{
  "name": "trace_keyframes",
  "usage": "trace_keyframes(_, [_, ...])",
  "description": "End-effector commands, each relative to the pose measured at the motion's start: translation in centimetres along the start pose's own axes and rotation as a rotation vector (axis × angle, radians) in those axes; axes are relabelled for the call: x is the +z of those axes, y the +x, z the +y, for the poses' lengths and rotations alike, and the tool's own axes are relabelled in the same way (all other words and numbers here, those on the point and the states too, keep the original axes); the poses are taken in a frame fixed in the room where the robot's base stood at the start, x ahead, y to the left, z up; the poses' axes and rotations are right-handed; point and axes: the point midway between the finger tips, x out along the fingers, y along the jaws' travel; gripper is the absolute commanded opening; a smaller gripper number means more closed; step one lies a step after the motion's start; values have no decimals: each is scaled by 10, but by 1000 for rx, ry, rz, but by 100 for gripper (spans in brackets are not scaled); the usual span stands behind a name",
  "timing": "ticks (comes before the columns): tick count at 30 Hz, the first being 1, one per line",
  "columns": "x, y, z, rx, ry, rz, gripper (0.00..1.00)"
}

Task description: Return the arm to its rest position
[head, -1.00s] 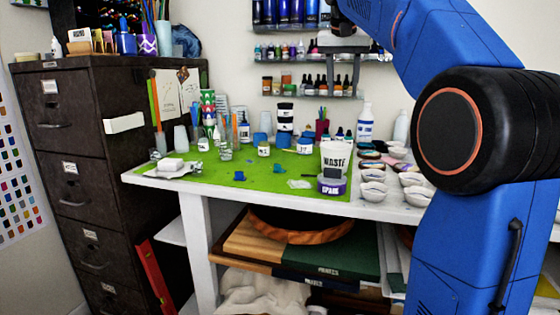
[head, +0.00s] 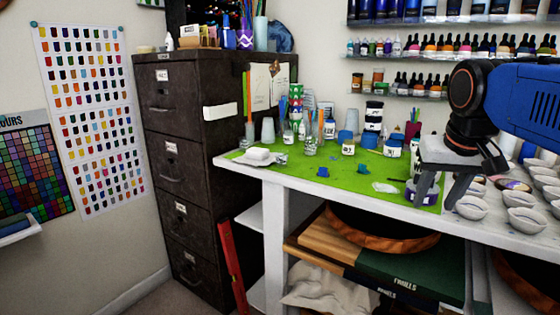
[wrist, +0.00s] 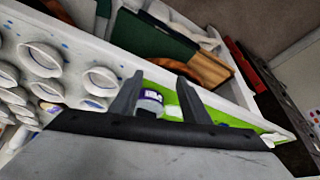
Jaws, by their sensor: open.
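My gripper (head: 437,188) is at the right in the head view, pointing down in front of the white worktable (head: 330,199). Its two dark fingers are apart with nothing between them. In the wrist view my gripper (wrist: 160,97) is also open. A purple-labelled tub (wrist: 151,101) shows beyond the fingers there. My blue arm reaches in from the right edge. The tub (head: 411,194) is partly hidden behind the fingers in the head view.
A green mat (head: 340,173) holds jars, cups and small blue pieces. Several pale bowls (head: 525,221) stand at the right of the table. A dark filing cabinet (head: 185,160) stands left. Bottle shelves (head: 440,20) hang above. Books and a round wooden piece (head: 385,240) lie below.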

Motion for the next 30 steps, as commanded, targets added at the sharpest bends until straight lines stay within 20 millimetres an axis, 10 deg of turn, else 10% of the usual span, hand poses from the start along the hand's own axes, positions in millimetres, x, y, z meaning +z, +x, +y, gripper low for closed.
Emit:
trace_keyframes(9, [140, 82, -8, -61, -135, 10, 42])
trace_keyframes(15, [197, 121, -8, -84, -187, 16, 42])
trace_keyframes(30, [214, 134, -9, -91, -202, 18, 42])
